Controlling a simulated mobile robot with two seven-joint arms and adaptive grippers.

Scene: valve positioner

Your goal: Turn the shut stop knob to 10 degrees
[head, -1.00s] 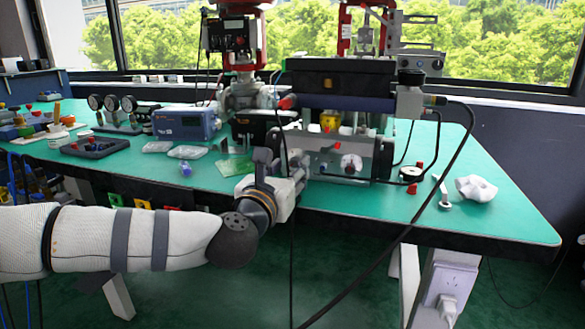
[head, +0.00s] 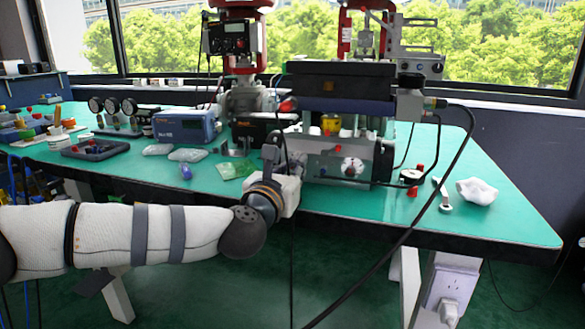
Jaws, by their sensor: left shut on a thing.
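The valve actuator (head: 325,163) is a grey metal cylinder with black end parts, lying across the front of the green bench. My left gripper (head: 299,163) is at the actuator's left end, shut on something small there. The shut stop knob is not clearly visible; the gripper's body and fingers cover that end. The place fits the knob as the thing held, but its angle cannot be read. My right gripper is not in view.
A black cable (head: 440,188) loops from the positioner's right side down past the bench edge. A wrench (head: 443,196), a crumpled white cloth (head: 477,191) and small red parts lie to the right. A blue box (head: 185,126) and gauges stand left. The bench's right front corner is clear.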

